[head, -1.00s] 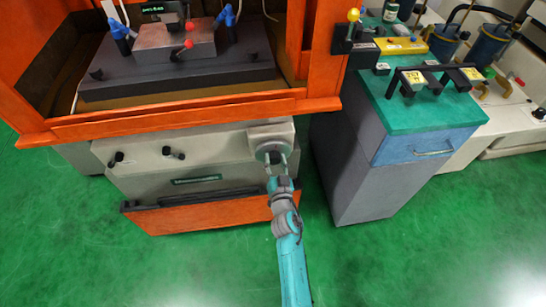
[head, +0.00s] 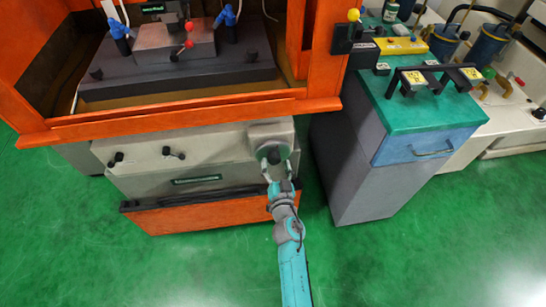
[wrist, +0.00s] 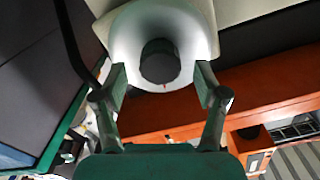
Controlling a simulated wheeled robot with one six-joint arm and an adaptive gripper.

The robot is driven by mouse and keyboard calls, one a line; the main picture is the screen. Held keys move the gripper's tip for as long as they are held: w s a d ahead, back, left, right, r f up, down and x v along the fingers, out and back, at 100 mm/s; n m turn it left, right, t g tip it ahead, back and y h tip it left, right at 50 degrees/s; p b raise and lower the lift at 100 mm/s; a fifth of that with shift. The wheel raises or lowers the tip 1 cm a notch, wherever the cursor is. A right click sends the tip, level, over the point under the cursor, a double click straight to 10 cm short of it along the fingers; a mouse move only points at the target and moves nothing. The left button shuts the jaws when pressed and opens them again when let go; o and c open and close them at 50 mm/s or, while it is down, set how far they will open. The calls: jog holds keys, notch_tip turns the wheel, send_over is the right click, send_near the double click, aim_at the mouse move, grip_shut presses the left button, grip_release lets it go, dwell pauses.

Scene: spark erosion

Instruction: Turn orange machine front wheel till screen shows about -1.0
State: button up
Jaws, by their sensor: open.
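The orange machine (head: 180,108) stands at the left of the head view. Its front wheel (head: 262,135) is a grey disc with a dark hub, on the right of the pale front panel. In the wrist view the wheel (wrist: 128,50) is a pale disc and its dark hub (wrist: 160,61) faces me. My gripper (head: 277,172) is just in front of the wheel's lower part. Its fingers (wrist: 161,78) are spread on either side below the hub, apart from it. A small dark screen with green text (head: 152,8) is at the top of the head view; its text is too small to read.
Two dark knobs (head: 168,152) are on the panel left of the wheel. An orange drawer front (head: 195,216) is below. A grey cabinet with a green top (head: 400,100) stands close on the right. The green floor in front is clear.

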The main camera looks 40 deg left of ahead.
jog(key=v, duration=0.9)
dwell(0.6)
dwell(0.4)
jog(key=s+d+f+m+t+h, duration=0.15)
jog(key=s+d, duration=0.25)
jog(key=d, duration=0.5)
jog(key=s+d+t+h, duration=0.1)
jog(key=s+d+h, duration=0.15)
jog(key=d, duration=0.65)
jog(key=s+d+f+m+t+h, duration=0.1)
jog(key=s+d, duration=0.3)
jog(key=d, duration=0.5)
jog(key=s+d+r+m+h, duration=0.1)
jog(key=s+d+r+h, duration=0.3)
jog(key=s+d+r, duration=0.3)
jog(key=s+d+r+m+h, duration=0.2)
jog(key=s+d+r+h, duration=0.2)
jog(key=s+d+r, duration=0.4)
jog(key=s+d, duration=0.2)
jog(key=s, duration=0.3)
jog(key=shift+d+h, duration=0.35)
jog(key=shift+h, duration=0.05)
jog(key=shift+s, duration=0.1)
